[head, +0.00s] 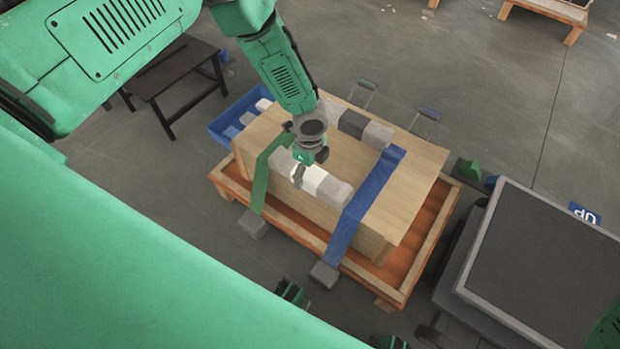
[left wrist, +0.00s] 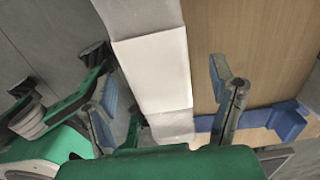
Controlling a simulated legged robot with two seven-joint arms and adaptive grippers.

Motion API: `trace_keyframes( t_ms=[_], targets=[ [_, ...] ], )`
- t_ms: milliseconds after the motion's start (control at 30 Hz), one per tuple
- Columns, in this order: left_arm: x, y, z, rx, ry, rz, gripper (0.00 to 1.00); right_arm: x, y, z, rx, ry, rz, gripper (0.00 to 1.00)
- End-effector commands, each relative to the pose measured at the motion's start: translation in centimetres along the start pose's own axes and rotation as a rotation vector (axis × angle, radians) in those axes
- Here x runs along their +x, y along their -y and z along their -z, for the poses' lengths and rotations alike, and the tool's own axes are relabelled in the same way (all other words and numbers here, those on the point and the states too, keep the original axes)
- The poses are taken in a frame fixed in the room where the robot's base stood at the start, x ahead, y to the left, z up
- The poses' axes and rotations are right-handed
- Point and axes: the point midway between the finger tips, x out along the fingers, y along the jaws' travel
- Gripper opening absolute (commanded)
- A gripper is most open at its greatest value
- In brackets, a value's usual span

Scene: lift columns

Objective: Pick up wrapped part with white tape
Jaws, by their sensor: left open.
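The wrapped part with white tape (head: 313,179) lies along the near edge of the wooden box top, in a row with grey wrapped pieces (head: 335,192). In the left wrist view, the white section (left wrist: 158,72) runs between grey sections at its top and bottom. My left gripper (head: 303,174) is open and pointing down at the white part; it also shows in the left wrist view (left wrist: 163,80), one finger to each side of the white section. Contact cannot be told.
The wooden box (head: 410,170) sits on an orange pallet (head: 405,285). Green (head: 262,180) and blue (head: 365,195) straps cross it. Other grey pieces (head: 377,134) lie along its far edge. A blue bin (head: 225,125) is left; a dark-topped cart (head: 550,265) is right.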

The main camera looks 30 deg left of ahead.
Motion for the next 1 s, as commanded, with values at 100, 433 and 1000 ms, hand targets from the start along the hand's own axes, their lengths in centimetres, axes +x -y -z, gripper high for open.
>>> trace_keyframes(
  t_ms=[100, 433, 1000],
  targets=[
    [2.5, -0.1, 0.1, -0.002, 0.001, -0.002, 0.78, 1.4, 0.0, -0.1, 0.0, 0.0, 0.0, 0.4],
    [3.1, -0.1, 0.1, -0.001, 0.002, 0.001, 0.71, 1.6, 0.0, -0.1, 0.0, 0.0, 0.0, 0.4],
    [1.8, 0.1, 0.1, -0.001, 0.001, 0.003, 0.01, 0.9, 0.0, 0.0, 0.0, 0.0, 0.0, 0.4]
  ],
)
